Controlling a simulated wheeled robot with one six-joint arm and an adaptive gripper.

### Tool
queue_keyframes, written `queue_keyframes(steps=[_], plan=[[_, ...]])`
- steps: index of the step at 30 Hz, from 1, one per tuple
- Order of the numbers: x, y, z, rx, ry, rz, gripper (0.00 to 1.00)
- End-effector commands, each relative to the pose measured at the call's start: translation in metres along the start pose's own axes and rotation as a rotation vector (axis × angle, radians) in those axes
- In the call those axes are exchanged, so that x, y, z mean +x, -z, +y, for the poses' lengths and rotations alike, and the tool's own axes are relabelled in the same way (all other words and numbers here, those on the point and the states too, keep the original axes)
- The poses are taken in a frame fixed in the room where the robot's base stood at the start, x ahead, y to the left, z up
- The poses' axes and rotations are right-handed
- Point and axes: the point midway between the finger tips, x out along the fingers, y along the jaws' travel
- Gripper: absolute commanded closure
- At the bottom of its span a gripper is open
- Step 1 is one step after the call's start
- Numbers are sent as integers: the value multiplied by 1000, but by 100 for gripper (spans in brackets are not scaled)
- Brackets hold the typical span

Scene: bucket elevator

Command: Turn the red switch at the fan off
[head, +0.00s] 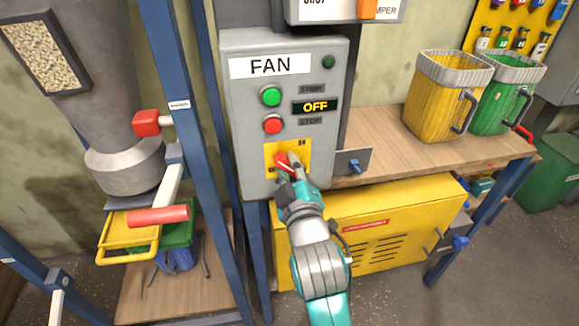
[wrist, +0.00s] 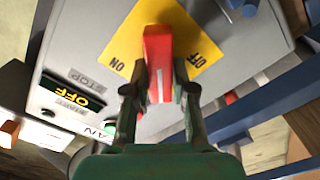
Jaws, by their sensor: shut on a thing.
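The grey FAN box (head: 236,130) has a yellow plate (head: 271,150) low on its front, with the red switch (head: 281,159) on it. My gripper (head: 288,174) reaches up to the switch from below and partly hides it. In the wrist view the red switch (wrist: 158,45) stands between the two fingers of my gripper (wrist: 160,82), which are shut on it from both sides. The yellow plate (wrist: 127,40) there shows ON left of the handle and OFF right of it, upside down. The display (head: 315,106) reads OFF.
A green button (head: 271,96) and a red button (head: 273,124) sit above the switch. A blue post (head: 209,150) stands close left. A workbench (head: 390,150) with yellow and green buckets is at right, over a yellow cabinet (head: 400,218).

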Motion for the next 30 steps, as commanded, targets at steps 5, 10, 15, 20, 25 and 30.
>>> queue_keyframes(steps=[5,10,15,20,25,30], plan=[[0,0,-2,-167,1,0,100],[0,0,-3,-328,1,0,100],[0,-1,-4,-480,1,0,100],[0,-1,-5,-603,1,1,100],[0,-2,-6,-702,1,1,100],[0,-2,-6,-767,1,1,100]])
